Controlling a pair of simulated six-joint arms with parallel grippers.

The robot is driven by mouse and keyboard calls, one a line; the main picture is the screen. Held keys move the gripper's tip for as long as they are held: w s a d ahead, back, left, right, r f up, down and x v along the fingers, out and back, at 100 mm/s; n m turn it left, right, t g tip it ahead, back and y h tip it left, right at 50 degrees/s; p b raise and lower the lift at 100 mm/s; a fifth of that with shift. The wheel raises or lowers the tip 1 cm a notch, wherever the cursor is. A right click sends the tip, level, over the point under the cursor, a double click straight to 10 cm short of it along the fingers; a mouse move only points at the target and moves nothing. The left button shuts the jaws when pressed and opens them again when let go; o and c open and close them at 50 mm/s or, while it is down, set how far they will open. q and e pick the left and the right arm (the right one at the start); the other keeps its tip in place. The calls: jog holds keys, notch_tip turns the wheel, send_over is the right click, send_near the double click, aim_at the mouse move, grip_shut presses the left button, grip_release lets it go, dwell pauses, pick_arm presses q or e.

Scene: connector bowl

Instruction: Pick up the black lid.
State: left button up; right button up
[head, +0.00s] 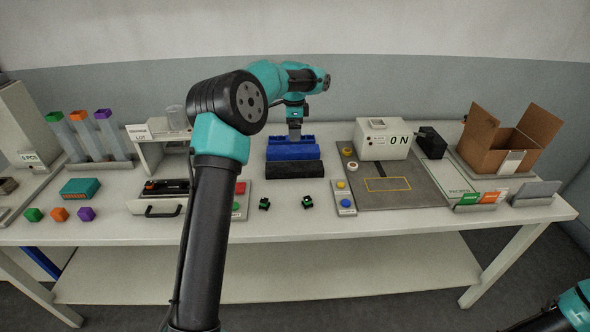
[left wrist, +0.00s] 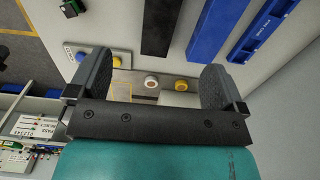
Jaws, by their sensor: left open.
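The black lid (head: 294,169), a long dark bar, lies on the table in front of blue long pieces (head: 291,148). In the left wrist view the black lid (left wrist: 160,28) lies beyond the fingers, beside a blue piece (left wrist: 217,30), with another blue piece (left wrist: 263,28) further right. My left gripper (head: 294,135) is over the back of the blue pieces, behind the lid. In the left wrist view the left gripper (left wrist: 157,82) is open, with nothing held between its fingers. My right gripper is out of view.
A grey mat (head: 405,192) with a white box (head: 384,139) marked ON is to the right. Two small black-green parts (head: 307,202) lie in front of the lid. A black-handled drawer unit (head: 160,203) is left. An open cardboard box (head: 505,146) stands far right.

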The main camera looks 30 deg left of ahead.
pick_arm(q)
jog(key=shift+f, duration=0.15)
send_over(295, 166)
jog(key=f, duration=1.1)
jog(key=shift+s+f, duration=0.1)
jog(key=shift+s, duration=0.15)
jog(key=shift+f, duration=0.4)
jog(key=shift+f, duration=0.1)
jog(key=f, duration=0.5)
jog(key=shift+w+a, duration=0.1)
jog(key=shift+w, duration=0.15)
jog(key=shift+c, duration=0.5)
jog(key=c, duration=0.9)
